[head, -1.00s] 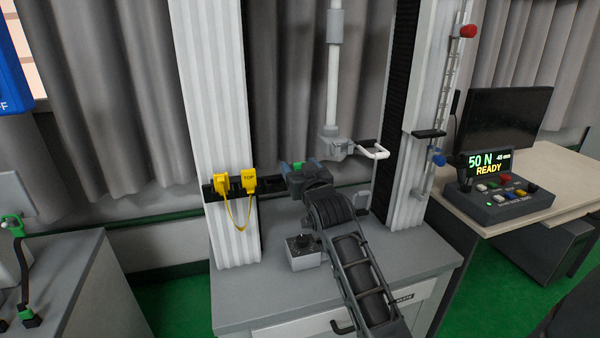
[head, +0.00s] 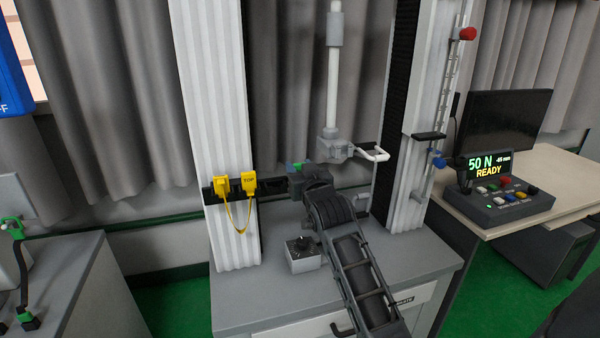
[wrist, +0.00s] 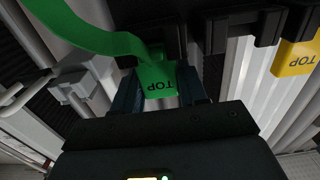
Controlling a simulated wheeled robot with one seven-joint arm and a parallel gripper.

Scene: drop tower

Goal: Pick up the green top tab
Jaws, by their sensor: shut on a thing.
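In the head view the tab (head: 294,167) shows only as a small green patch at my gripper (head: 300,172), beside the dark rail (head: 270,185). My gripper's body hides most of it there. I cannot tell whether the tab is still seated in its holder.
Two yellow tabs with a strap hang on the rail to the left; one reads TOP (head: 249,184). A white ribbed column (head: 215,110) stands behind them. A white rod and clamp (head: 334,140) hang close to the right. A console (head: 500,190) reads READY.

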